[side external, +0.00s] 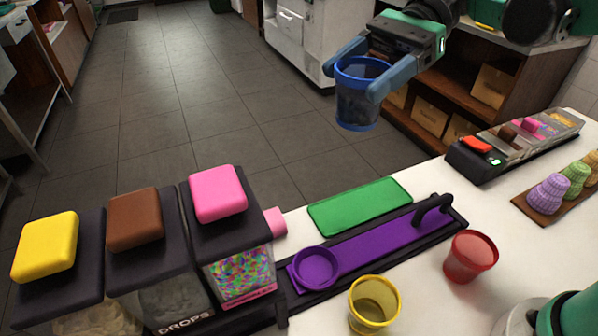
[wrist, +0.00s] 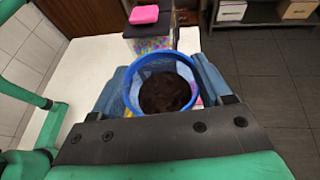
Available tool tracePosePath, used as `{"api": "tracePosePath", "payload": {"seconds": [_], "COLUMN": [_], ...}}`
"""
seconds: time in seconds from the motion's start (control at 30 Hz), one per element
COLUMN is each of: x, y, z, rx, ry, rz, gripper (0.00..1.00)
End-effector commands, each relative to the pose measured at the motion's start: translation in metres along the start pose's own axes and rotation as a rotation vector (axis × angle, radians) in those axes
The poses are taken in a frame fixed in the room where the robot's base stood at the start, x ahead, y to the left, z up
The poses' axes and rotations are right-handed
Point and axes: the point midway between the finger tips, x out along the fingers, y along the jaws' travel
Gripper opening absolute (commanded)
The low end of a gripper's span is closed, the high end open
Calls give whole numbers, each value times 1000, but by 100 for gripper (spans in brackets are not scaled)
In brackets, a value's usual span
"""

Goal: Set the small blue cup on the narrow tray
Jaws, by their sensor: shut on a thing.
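The small blue cup (side external: 357,108) is see-through and upright, held in the air beyond the counter's far edge. My gripper (side external: 358,80) is shut around its sides. In the wrist view the cup (wrist: 140,72) sits between both fingers, with a dark brown topping (wrist: 165,92) inside. A flat, narrow green tray (side external: 360,206) lies empty on the white counter, below the cup in the side view. My gripper is well above it and apart from it.
A purple track (side external: 385,243) with a black handle and a round purple holder (side external: 316,267) lies beside the green tray. A yellow cup (side external: 375,303) and a red cup (side external: 470,257) stand nearer. Topping dispensers (side external: 238,262) fill the left; a topping box (side external: 515,145) stands at right.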

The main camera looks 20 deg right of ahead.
Motion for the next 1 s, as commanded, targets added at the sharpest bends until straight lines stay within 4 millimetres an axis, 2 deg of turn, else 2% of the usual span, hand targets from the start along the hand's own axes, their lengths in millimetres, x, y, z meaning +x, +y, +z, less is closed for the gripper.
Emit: {"api": "tracePosePath", "payload": {"seconds": [0.03,0.13,0.2,0.3,0.47,0.8,1.0], "x": [-18,-42,-53,-57,-45,-11,0], "y": [-6,-13,-15,-17,-17,-17,-17], "z": [-8,-20,-26,-38,-69,-149,-176], "rx": [20,46,58,65,65,65,65], "ry": [0,-1,-1,-1,-1,-1,-1], "rz": [-47,-111,-139,-157,-157,-156,-156], "gripper": [10,10,10,10,10,10,10]}}
